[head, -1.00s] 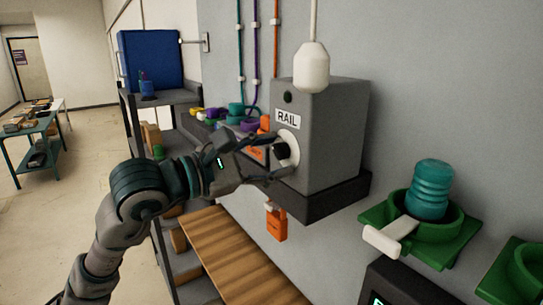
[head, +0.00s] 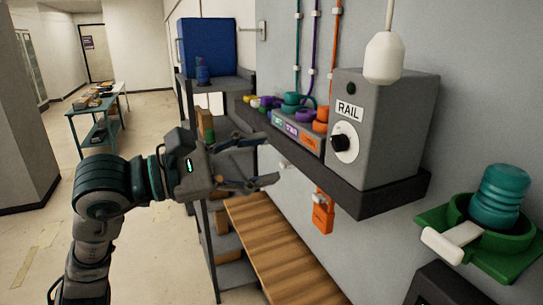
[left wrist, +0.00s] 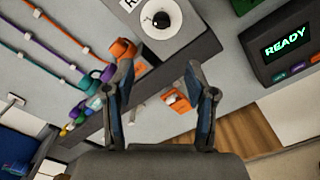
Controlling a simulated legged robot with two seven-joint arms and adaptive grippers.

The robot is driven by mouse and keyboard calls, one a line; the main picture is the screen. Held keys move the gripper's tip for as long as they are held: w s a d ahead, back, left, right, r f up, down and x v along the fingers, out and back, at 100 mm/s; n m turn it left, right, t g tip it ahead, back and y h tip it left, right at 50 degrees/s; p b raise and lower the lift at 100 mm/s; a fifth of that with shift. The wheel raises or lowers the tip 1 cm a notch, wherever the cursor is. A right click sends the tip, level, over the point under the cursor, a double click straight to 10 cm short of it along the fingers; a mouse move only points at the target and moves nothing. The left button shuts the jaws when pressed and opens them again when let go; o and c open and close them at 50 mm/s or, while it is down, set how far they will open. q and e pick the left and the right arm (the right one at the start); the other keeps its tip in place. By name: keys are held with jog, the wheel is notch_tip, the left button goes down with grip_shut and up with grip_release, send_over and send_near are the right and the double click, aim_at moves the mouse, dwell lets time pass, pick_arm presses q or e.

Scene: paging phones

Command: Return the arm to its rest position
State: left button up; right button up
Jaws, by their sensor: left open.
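My left gripper (head: 272,160) is open and empty in the head view, left of and apart from the grey RAIL box (head: 385,130). The box has a black knob on a white dial (head: 345,142). In the left wrist view both fingers of the left gripper (left wrist: 160,92) stand apart with nothing between them. The dial also shows at the top of the left wrist view (left wrist: 163,17). My right gripper is in neither view.
A dark wall shelf (head: 385,197) carries the box and several coloured rings. An orange padlock-like tag (head: 323,214) hangs below it. A wooden bench (head: 275,250) lies beneath. A green holder (head: 515,255) with a teal ribbed piece (head: 498,195) is at right. A shelf rack (head: 220,90) stands behind the gripper.

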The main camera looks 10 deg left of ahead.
pick_arm(q)
jog(key=shift+d, duration=0.25)
